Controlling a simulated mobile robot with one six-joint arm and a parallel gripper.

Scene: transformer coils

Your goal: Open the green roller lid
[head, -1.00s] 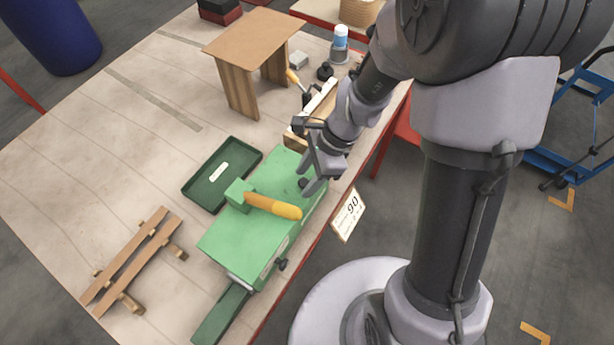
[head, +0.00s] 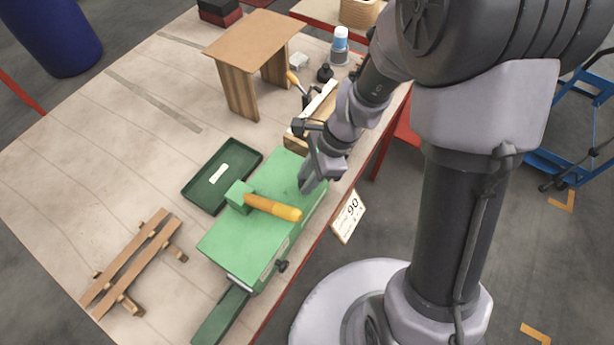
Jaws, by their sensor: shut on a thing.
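The green roller lid (head: 283,178) is the flat top of a green box-shaped machine (head: 236,247) at the table's front edge. It looks closed. An orange-yellow roller handle (head: 272,207) with a green block (head: 239,196) lies across its top. My gripper (head: 308,186) is at the lid's right rear part, pointing down, and is shut on the small dark knob there. The fingers hide the knob. A second dark knob (head: 281,266) sticks out from the machine's front side.
A dark green tray (head: 205,192) lies left of the machine, and a wooden rack (head: 130,265) lies further left.

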